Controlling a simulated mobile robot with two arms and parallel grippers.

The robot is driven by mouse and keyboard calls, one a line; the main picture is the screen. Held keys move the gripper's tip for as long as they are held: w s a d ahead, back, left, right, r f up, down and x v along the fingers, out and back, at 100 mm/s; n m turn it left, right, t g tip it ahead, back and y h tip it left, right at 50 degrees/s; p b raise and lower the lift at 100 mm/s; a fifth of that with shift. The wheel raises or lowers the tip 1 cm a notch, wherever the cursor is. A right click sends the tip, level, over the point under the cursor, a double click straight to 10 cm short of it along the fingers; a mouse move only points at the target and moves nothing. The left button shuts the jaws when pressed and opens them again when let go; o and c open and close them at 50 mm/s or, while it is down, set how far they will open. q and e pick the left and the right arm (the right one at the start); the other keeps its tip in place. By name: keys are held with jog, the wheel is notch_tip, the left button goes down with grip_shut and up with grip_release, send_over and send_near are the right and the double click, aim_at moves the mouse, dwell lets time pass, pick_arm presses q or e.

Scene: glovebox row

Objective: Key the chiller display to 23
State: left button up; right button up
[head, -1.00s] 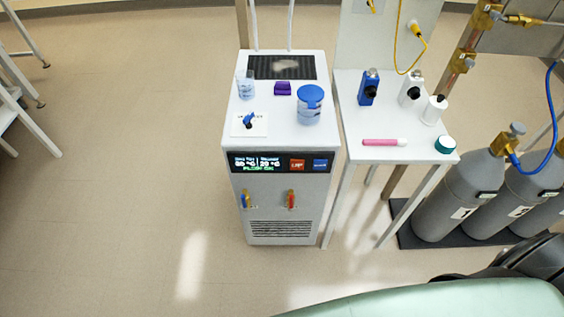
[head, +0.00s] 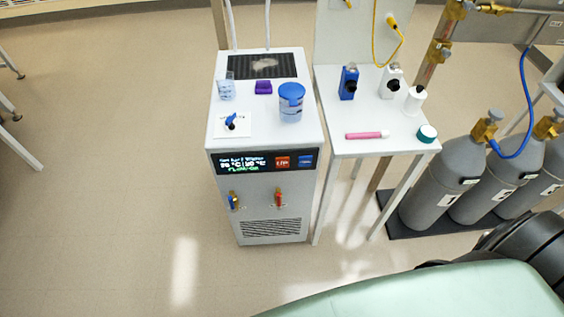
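The chiller (head: 268,190) is a white floor unit left of the middle of the head view. Its dark front panel carries a lit display (head: 242,164) with two temperature readings and a green line of text; the digits are too small to read surely. Right of the display are a red-orange button (head: 282,162) marked UP and a blue button (head: 306,161) whose label is too small to read. Neither of my grippers is in view, and nothing touches the panel.
On the chiller's top stand a blue-lidded jar (head: 291,108), a beaker (head: 226,90), a purple block (head: 263,87) and a blue valve handle (head: 231,121). A white side table (head: 380,146) adjoins it, with grey gas cylinders (head: 440,182) further right. The floor in front and left is clear.

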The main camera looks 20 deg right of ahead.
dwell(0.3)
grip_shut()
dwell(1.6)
